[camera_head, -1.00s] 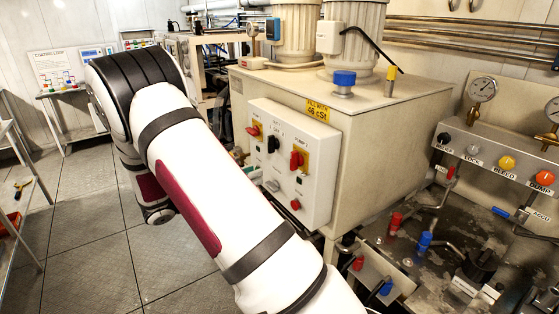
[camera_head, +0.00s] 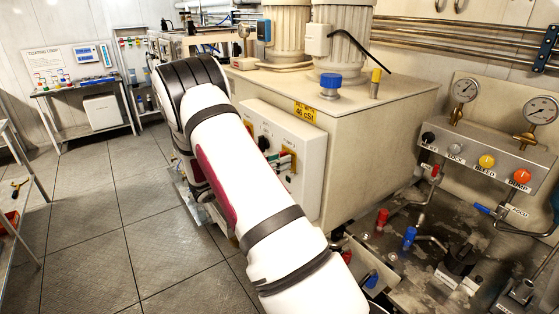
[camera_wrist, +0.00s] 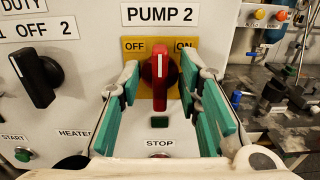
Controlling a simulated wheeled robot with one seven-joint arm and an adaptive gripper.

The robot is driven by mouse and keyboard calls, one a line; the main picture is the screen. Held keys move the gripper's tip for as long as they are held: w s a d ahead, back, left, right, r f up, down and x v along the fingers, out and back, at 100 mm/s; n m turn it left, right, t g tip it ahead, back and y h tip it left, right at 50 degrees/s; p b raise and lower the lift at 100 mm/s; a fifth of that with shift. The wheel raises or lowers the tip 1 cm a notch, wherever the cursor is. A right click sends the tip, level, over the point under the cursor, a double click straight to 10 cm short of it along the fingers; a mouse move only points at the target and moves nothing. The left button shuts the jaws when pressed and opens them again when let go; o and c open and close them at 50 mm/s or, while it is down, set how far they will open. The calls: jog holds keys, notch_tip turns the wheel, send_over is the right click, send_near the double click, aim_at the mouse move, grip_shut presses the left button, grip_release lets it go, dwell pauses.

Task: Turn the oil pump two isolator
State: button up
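The oil pump two isolator is a red rotary handle (camera_wrist: 160,79) on a yellow plate (camera_wrist: 132,49) marked OFF on the left and ON on the right, under the PUMP 2 label. Its white line points straight up, between the two words. My gripper (camera_wrist: 167,100) is open in the wrist view, with teal-padded fingers to the left and right of the handle. A gap shows on both sides, and contact is not visible. In the head view my arm covers part of the white control panel (camera_head: 310,180) and hides most of the gripper.
A black switch (camera_wrist: 38,78) sits left of the isolator, with a green START button (camera_wrist: 23,155) below. A dark green indicator (camera_wrist: 159,122) and the STOP label (camera_wrist: 159,143) lie under the handle. Gauges and coloured knobs (camera_head: 487,161) stand at the right.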

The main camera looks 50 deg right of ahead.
grip_shut()
jog(key=shift+w+n, duration=0.1)
jog(key=shift+n, duration=0.2)
jog(key=n+b, duration=0.1)
jog(key=n, duration=0.4)
jog(key=n+b, duration=0.1)
jog(key=n, duration=0.5)
jog(key=f+n+b, duration=0.1)
jog(key=n, duration=0.5)
jog(key=shift+w+d+b, duration=0.1)
jog(key=shift+w+b, duration=0.25)
jog(key=shift+n, duration=0.3)
